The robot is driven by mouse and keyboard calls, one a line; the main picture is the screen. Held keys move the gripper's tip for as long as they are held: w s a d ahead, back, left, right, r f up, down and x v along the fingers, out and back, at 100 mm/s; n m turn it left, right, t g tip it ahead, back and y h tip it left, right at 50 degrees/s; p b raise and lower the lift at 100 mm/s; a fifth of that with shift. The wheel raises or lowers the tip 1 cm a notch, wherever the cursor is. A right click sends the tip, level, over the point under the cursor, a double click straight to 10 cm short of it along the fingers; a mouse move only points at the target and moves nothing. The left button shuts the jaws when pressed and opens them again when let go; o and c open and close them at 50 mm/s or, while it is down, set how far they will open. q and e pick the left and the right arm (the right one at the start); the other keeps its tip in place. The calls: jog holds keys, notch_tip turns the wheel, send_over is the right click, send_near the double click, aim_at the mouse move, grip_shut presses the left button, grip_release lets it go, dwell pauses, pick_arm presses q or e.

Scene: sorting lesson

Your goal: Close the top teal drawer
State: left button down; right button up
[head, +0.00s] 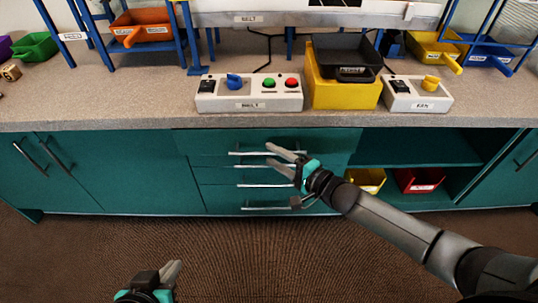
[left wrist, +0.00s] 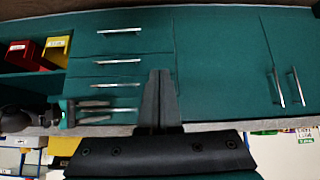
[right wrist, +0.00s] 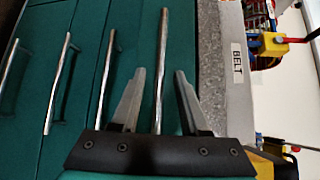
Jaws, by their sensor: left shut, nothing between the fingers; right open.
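The top teal drawer (head: 210,142) is the uppermost of a stack under the counter. Its front looks nearly flush with the cabinet; a small gap cannot be ruled out. Its silver bar handle (right wrist: 164,40) lies between the fingers of my right gripper (right wrist: 160,72), which is open. No clear contact shows. In the head view my right gripper (head: 268,154) reaches in from the right and partly covers the handles. My left gripper (head: 173,266) is low in front of the cabinet, away from the drawers; its fingers are shut and empty in the left wrist view (left wrist: 160,73).
Lower drawers with similar bar handles (head: 266,207) sit below. To the right is an open shelf with a yellow bin (head: 366,178) and a red bin (head: 419,180). The floor in front is clear.

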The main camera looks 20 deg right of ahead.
pick_arm(q)
jog(key=shift+w+d+r+t+h+b, duration=0.1)
jog(key=shift+w+d+t+h+b, duration=0.2)
jog(key=shift+d+t, duration=0.25)
jog(key=shift+w+d+t+h+b, duration=0.15)
jog(key=shift+w+d+t+h, duration=0.15)
jog(key=shift+w+d+t, duration=0.25)
pick_arm(e)
jog(key=shift+x, duration=1.05)
pick_arm(q)
jog(key=shift+s+d, duration=0.1)
jog(key=shift+s, duration=0.05)
pick_arm(e)
jog(key=shift+c, duration=0.3)
grip_shut()
